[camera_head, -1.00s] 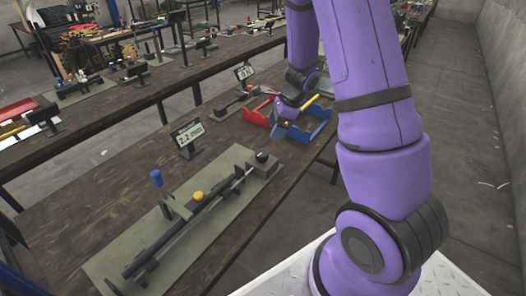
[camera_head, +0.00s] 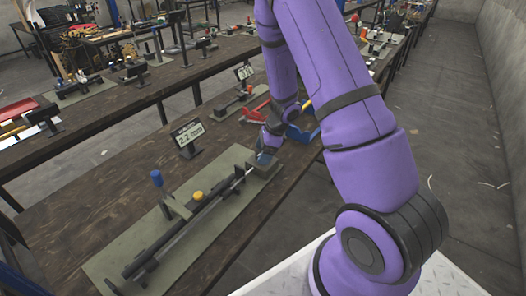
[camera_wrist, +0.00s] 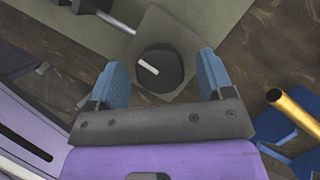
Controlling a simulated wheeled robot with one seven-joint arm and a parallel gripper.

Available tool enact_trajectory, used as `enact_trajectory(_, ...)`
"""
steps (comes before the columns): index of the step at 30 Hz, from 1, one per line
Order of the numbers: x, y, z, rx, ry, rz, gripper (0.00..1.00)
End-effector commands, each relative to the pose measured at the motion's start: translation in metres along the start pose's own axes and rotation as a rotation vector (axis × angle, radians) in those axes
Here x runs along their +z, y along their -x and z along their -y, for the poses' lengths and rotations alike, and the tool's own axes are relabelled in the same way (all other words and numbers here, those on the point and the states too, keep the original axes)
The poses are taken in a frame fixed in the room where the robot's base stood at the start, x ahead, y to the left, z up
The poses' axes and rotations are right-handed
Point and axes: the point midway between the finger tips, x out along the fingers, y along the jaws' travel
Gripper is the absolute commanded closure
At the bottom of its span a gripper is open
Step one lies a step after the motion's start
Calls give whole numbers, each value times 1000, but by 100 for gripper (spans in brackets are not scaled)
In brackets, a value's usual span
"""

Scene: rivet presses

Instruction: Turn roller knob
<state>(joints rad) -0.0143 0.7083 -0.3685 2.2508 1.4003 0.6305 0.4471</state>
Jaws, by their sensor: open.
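The roller knob (camera_wrist: 158,70) is a round black knob with a white mark on its top. It sits on a grey block at the end of the press in the wrist view. My gripper (camera_wrist: 157,82) is open, its two blue fingers on either side of the knob in that picture, with gaps visible; I cannot tell their height over it. In the head view my gripper (camera_head: 264,158) is at the far end of the rivet press (camera_head: 190,222) and hides the knob there. The press has a blue-topped lever and a yellow knob.
A sign reading 2.2 mm (camera_head: 187,138) stands behind the press. A red and blue holder (camera_head: 303,132) lies beyond my gripper, and a yellow bar (camera_wrist: 293,110) shows to the right in the wrist view. The wooden table (camera_head: 75,215) is bare left of the press.

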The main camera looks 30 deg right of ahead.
Motion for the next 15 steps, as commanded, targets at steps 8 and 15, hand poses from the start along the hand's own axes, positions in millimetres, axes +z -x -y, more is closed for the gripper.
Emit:
enact_trajectory(8,0,0,0,0,1,0,47)
enact_trajectory(15,0,0,0,2,6,0,74)
